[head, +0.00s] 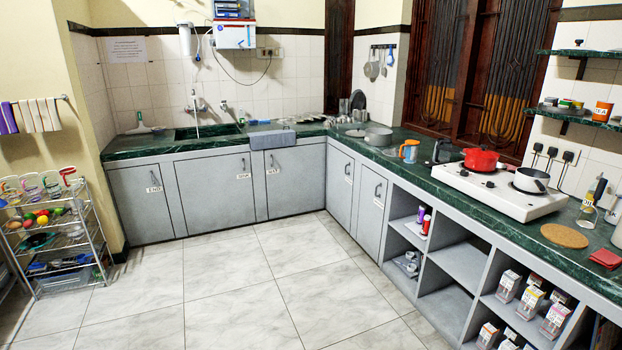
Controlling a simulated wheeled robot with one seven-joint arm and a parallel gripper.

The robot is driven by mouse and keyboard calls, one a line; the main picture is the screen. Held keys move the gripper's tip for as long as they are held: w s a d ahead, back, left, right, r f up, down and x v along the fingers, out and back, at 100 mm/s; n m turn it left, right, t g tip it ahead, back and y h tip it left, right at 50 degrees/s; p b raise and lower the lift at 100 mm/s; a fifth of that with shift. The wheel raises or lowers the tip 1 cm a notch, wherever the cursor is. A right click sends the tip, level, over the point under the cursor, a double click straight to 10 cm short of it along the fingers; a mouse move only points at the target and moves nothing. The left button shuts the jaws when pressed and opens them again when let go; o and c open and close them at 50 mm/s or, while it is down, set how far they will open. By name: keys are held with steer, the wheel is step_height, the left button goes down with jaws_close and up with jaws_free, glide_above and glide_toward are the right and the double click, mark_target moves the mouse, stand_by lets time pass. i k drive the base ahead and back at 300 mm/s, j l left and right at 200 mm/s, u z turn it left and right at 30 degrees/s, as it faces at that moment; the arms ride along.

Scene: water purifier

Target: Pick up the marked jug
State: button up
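Several clear jugs or mugs stand in a row on top of the wire rack at the far left; one has a red handle (69,177). A small jug-like vessel (410,151) with an orange handle or body stands upright on the green counter right of the middle. No mark can be made out on any of them at this size, so I cannot tell which jug is the marked one. My gripper and arm are not in view.
A wire rack (62,240) stands on the left. The green counter (400,165) runs along the back and right. A white stove (497,190) holds a red pot (481,160) and a saucepan (531,180). A purifier (235,35) hangs above the sink. The tiled floor (240,280) is clear.

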mark_target(411, 146)
steer(key=i+j, duration=0.1)
steer(key=i, duration=3.8)
steer(key=i+z, duration=0.2)
steer(key=i, duration=0.7)
